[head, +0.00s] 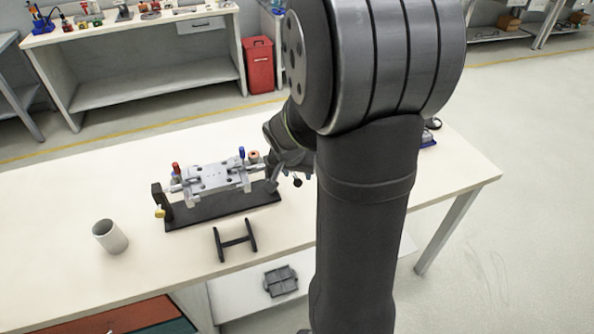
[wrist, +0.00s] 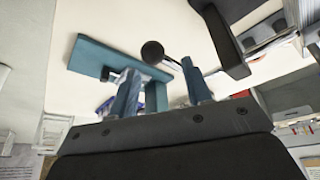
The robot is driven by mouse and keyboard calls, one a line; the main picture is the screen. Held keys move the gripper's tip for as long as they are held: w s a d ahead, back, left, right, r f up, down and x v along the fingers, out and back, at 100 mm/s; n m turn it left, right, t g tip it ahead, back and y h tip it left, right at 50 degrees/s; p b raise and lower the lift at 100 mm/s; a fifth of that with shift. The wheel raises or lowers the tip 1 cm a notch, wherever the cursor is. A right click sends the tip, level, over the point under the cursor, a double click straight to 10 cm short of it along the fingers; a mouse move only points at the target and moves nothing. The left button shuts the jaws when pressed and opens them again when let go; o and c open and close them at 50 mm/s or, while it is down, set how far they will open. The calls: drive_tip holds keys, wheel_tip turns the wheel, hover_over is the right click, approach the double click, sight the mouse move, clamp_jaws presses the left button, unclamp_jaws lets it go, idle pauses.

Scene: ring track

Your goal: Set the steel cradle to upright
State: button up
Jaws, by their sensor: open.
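The steel cradle (head: 212,180) is a silver plate held between two end supports over a dark base (head: 225,208) in the head view. Its broad face appears turned upward, and red and blue clamp-like parts rise from it. A lever with a black ball knob (head: 298,183) shows at its right end. My gripper (wrist: 160,82) is open at that end, partly hidden behind my arm in the head view. In the wrist view the black ball knob (wrist: 152,52) shows near and between the two bluish fingers. I cannot tell whether they touch the lever.
A light cup (head: 110,236) stands on the table at the left. A black H-shaped stand (head: 235,240) lies in front of the base. A grey part (head: 281,281) is on a lower shelf. The table's right side is mostly clear, with a small dark object (head: 432,124) behind my arm.

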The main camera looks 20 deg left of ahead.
clamp_jaws()
drive_tip(key=shift+s+d+f, duration=0.1)
drive_tip(key=shift+s+f, duration=0.1)
idle(1.1)
drive_tip(key=shift+c, duration=0.7)
unclamp_jaws()
drive_tip(key=shift+o, duration=0.7)
drive_tip(key=shift+w+r, duration=0.1)
drive_tip(key=shift+r, duration=0.05)
drive_tip(key=v, duration=1.7)
drive_tip(key=shift+r, duration=0.25)
drive_tip(key=shift+f, duration=0.1)
